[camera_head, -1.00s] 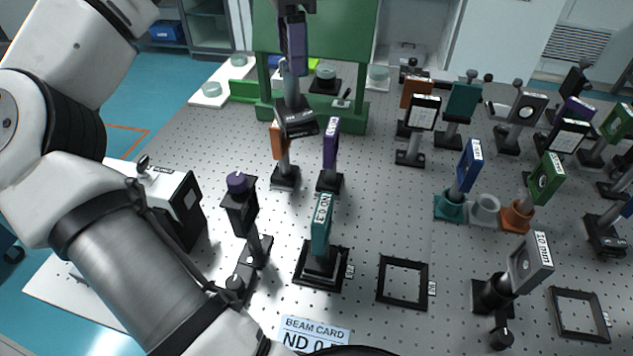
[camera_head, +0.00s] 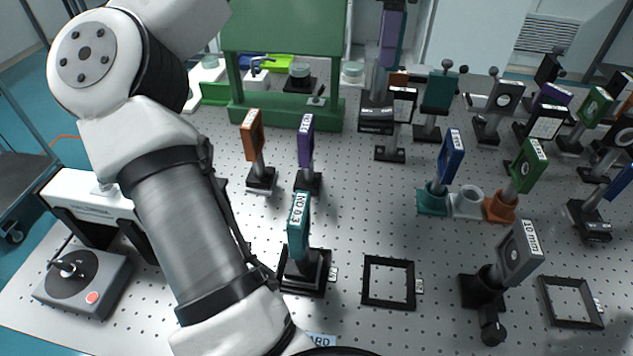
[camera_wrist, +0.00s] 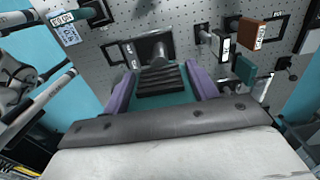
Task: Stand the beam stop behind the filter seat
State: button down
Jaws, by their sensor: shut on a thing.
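My gripper (camera_head: 392,40) is at the top of the head view, its purple fingers shut on a mount. The mount has a teal head with black ribs (camera_wrist: 162,82) between the fingers in the wrist view. Its grey post and dark, labelled base (camera_head: 376,119) hang below, upright; I take it for the beam stop. Its height above the table is hard to judge. A teal ND 0.3 filter (camera_head: 299,222) stands upright in a black square seat (camera_head: 318,285) front centre. An empty square frame (camera_head: 365,284) lies right of it. I cannot read the seat labels.
Orange (camera_head: 252,140) and purple (camera_head: 306,143) mounts stand behind the ND filter. A green stand (camera_head: 285,32) is at the back. Blue (camera_head: 451,157), green (camera_head: 528,166) and grey (camera_head: 520,252) mounts stand to the right. Bare table lies between the purple and blue mounts.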

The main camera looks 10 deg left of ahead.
aim_at(379, 99)
notch_tip(379, 99, down, 20)
dwell(0.5)
jog(key=shift+c, duration=2.2)
grip_release()
notch_tip(379, 99, up, 12)
jog(key=shift+r+b, duration=0.15)
jog(key=shift+b, duration=0.2)
